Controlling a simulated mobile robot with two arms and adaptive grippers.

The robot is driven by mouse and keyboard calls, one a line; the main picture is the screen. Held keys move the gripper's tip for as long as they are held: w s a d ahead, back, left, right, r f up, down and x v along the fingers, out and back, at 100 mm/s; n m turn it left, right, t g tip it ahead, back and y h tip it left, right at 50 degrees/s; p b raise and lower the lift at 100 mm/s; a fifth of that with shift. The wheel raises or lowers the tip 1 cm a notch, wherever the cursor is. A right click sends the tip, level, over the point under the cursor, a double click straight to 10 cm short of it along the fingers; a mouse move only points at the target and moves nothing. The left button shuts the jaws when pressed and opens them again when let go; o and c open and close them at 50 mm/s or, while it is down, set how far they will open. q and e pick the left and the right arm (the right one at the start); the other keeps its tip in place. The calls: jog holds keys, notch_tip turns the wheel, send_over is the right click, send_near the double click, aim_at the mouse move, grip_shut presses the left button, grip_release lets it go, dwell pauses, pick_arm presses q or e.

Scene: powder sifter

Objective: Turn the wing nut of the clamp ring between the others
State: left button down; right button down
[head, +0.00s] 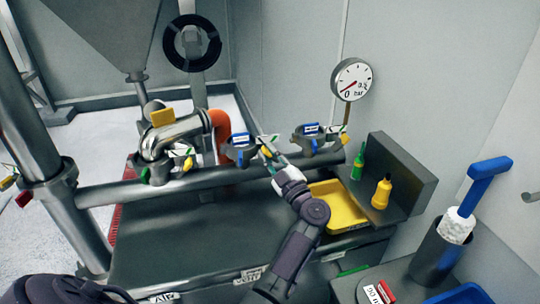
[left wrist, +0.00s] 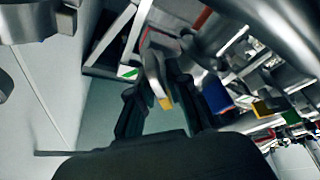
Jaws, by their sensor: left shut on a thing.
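Several clamp rings sit along the pipework in the head view. The middle clamp ring (head: 238,153) carries a blue label and is between the left clamp ring (head: 158,172) and the right clamp ring (head: 315,140), which also has a blue label. My left gripper (head: 268,154) reaches up to the right side of the middle clamp ring. It is shut on its wing nut, a silver wing with a yellow mark that shows between the dark fingers in the left wrist view (left wrist: 158,82). The fingers partly hide the wing nut in the head view. My right gripper is not in view.
A yellow tray (head: 345,205) lies right of my left forearm. A green bottle (head: 358,163) and a yellow bottle (head: 381,192) stand on the shelf behind. A pressure gauge (head: 351,79) rises near the right clamp. A horizontal pipe (head: 105,194) runs below the clamps.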

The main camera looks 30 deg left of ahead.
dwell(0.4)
pick_arm(q)
jog(key=c, duration=1.3)
grip_release()
jog(key=shift+o, duration=0.2)
